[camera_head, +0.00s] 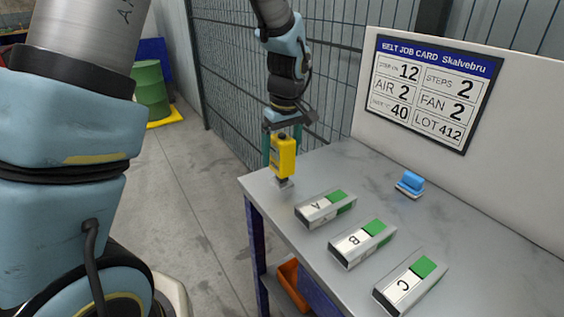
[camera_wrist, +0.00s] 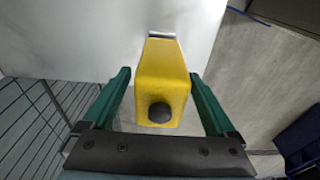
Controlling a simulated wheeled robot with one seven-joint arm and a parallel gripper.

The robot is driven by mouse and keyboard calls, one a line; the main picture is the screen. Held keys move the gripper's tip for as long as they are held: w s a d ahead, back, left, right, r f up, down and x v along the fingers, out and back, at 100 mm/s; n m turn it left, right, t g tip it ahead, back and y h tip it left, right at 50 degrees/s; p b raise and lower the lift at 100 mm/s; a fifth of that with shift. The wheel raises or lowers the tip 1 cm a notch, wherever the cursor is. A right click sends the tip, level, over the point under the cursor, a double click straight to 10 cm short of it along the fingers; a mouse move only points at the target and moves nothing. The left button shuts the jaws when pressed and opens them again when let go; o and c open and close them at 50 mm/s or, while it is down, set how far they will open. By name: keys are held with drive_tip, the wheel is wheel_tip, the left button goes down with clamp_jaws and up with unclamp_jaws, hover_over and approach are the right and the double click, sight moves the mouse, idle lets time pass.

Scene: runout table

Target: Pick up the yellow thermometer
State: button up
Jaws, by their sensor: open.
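A gap shows between the body and each finger (camera_wrist: 163,100). The gripper is open.
Three blocks labelled A (camera_head: 325,208), B (camera_head: 362,243) and C (camera_head: 408,286) with green ends lie along the table. A blue-handled item (camera_head: 410,184) sits farther back. A job card (camera_head: 425,93) is on the back panel. A wire fence (camera_head: 225,80) runs behind my gripper.

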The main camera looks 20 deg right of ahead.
drive_tip(key=c, duration=1.4)
wheel_tip(320, 180, up, 10)
drive_tip(key=shift+r+b, duration=0.1)
drive_tip(key=shift+b, duration=0.85)
drive_tip(key=shift+c, duration=0.2)
